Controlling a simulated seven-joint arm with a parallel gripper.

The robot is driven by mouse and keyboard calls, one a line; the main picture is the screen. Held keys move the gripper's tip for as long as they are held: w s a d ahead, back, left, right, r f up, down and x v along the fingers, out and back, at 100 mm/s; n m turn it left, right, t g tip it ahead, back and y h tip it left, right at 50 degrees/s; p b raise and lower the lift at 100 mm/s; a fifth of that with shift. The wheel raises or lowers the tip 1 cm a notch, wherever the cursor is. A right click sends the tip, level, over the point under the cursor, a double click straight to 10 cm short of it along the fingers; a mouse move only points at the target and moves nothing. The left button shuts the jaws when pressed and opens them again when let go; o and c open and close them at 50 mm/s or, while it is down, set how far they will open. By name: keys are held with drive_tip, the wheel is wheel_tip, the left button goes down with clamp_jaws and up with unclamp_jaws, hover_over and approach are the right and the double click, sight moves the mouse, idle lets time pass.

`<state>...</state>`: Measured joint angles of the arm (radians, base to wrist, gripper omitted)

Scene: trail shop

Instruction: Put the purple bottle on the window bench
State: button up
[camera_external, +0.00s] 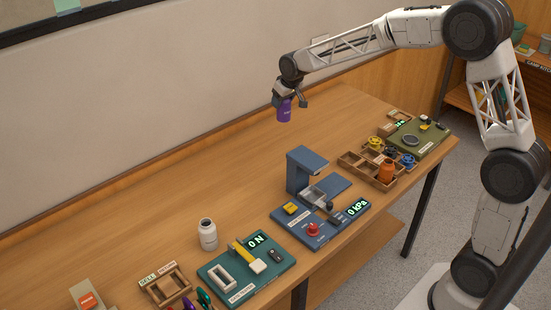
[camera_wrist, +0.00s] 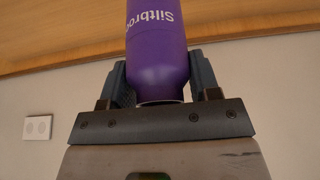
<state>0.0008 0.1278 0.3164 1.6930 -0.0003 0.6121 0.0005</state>
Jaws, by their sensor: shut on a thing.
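The purple bottle (camera_external: 284,112) is held in my gripper (camera_external: 289,98), above the back part of the wooden bench (camera_external: 225,150). In the wrist view the purple bottle (camera_wrist: 158,55), with white lettering, sits between the two fingers of my gripper (camera_wrist: 160,80). The fingers are shut on it. Its far end runs out of the wrist view at the top. I cannot tell which surface here is the window bench.
A white bottle (camera_external: 208,234) stands toward the front left. The back strip is clear.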

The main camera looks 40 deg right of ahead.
idle(0.5)
drive_tip(key=s+d+f+m, duration=0.1)
drive_tip(key=s+d, duration=0.3)
drive_tip(key=s, duration=0.6)
drive_tip(key=s+d+f+m, duration=0.1)
drive_tip(key=s+d+f, duration=0.2)
drive_tip(key=s, duration=0.8)
drive_tip(key=s+d+f+m+h, duration=0.1)
drive_tip(key=s+d+f, duration=0.2)
drive_tip(key=s+d, duration=0.3)
drive_tip(key=s, duration=0.4)
drive_tip(key=shift+s+d, duration=0.15)
drive_tip(key=shift+s, duration=0.2)
drive_tip(key=shift+f, duration=0.1)
drive_tip(key=shift+f, duration=0.15)
drive_tip(key=shift+f, duration=3.25)
drive_tip(key=shift+f, duration=0.25)
drive_tip(key=o, duration=1.2)
